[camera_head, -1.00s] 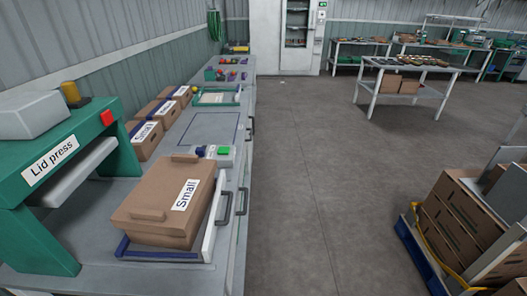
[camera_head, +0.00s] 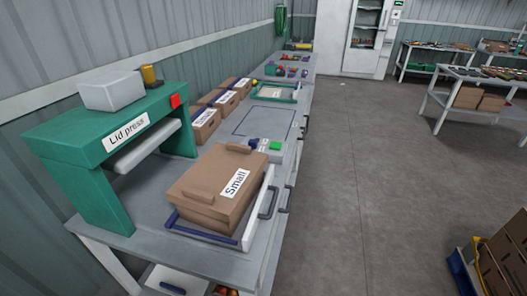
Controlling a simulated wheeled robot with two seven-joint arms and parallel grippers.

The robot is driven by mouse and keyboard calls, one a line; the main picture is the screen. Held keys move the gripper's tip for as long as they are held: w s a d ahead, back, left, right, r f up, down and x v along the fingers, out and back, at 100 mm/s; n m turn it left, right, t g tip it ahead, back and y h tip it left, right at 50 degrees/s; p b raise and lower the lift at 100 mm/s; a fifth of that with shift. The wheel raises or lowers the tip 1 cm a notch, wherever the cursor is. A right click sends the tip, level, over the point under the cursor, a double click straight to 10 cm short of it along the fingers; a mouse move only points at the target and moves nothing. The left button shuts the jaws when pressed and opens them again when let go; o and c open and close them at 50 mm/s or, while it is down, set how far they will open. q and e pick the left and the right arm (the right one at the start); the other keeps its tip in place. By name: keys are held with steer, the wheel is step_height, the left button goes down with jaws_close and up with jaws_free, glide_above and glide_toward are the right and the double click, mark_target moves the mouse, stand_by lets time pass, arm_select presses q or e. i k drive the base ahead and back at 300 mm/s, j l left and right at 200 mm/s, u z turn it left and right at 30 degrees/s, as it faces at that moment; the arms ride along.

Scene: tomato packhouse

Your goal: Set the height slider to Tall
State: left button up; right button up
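No part labelled as a height slider or "Tall" can be made out. The green lid press (camera_head: 85,150) stands at the left of the bench, with a white bar under its top beam, a grey box, a yellow cylinder (camera_head: 150,76) and a red button (camera_head: 175,100) on it. A small control box (camera_head: 262,151) with a green button and blue knobs sits on the bench behind the large carton; its markings are too small to read. A closed brown carton labelled "Small" (camera_head: 205,190) lies in front of the press. Neither of my grippers is in view.
The grey bench (camera_head: 150,238) runs away along the wall, with handles on its right side. Several small cartons (camera_head: 206,122) stand behind the press. A green-framed tray (camera_head: 268,97) is further back. The floor (camera_head: 370,200) right of the bench is clear; stacked cartons (camera_head: 500,258) stand at lower right.

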mark_target(253, 143)
steer(key=i+l, duration=0.15)
steer(key=l, duration=0.2)
steer(key=i+l, duration=0.2)
steer(key=l, duration=0.15)
steer(key=i+l, duration=0.15)
steer(key=l, duration=0.2)
steer(key=i+l, duration=0.2)
steer(key=l, duration=0.15)
steer(key=i+l, duration=0.15)
steer(key=l, duration=0.2)
steer(key=i+l, duration=0.2)
steer(key=l, duration=0.15)
steer(key=u, duration=0.05)
